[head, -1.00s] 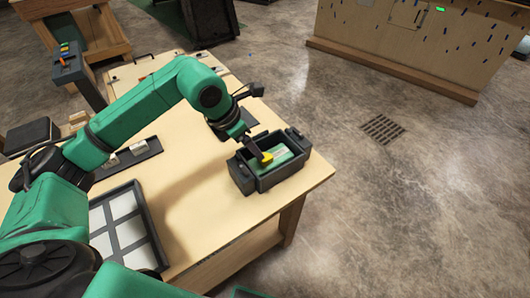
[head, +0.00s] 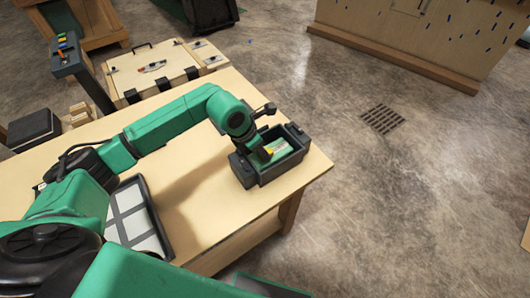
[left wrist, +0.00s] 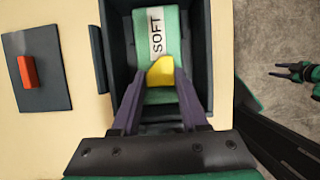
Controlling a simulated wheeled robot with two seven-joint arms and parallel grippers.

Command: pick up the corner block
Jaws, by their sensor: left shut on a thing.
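The corner block is a small yellow piece (left wrist: 160,72) with a slanted edge, in the left wrist view. My left gripper (left wrist: 160,82) is shut on it, with a finger on each side. The gripper reaches down into a dark open box (head: 246,172) on the table. The block is over a green pad (left wrist: 155,25) marked "SOFT" inside the box. In the head view my left gripper (head: 268,152) and arm hide most of the block. My right gripper (left wrist: 288,71) shows small at the right edge of the left wrist view, its fingers apart.
A red block (left wrist: 27,73) lies on a dark plate (left wrist: 48,95) left of the box. A tray with pale panels (head: 152,205) lies on the table (head: 205,225) nearer me. A wooden case (head: 152,70) stands behind. The table's right edge is close to the box.

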